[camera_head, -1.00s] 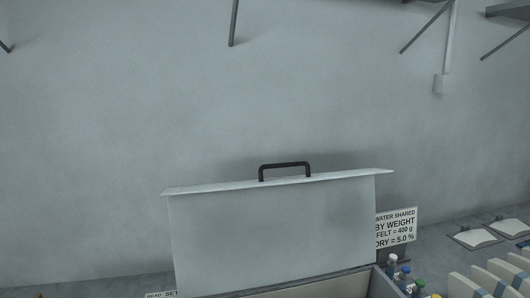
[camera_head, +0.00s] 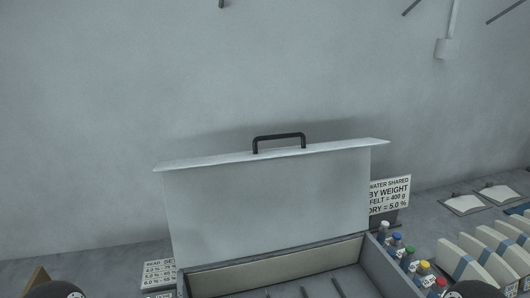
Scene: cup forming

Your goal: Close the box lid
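The box lid (camera_head: 268,208) stands open and upright at the back of the box, a pale grey panel with a flanged top edge. A black handle (camera_head: 279,138) is fixed on that top edge. The box (camera_head: 280,267) is open below it, with a light inner back wall and a grey floor with dark strips; its front is cut off by the bottom of the view. Dark rounded parts, likely of my arms, show at the bottom left and bottom right. Neither gripper's fingers are in view.
Small bottles with coloured caps (camera_head: 407,258) stand close to the box's right side. Several cream blocks with blue bands (camera_head: 478,260) are further right. A sign (camera_head: 388,195) stands behind right, another sign (camera_head: 159,273) at left. Two pale pads (camera_head: 463,204) lie at back right.

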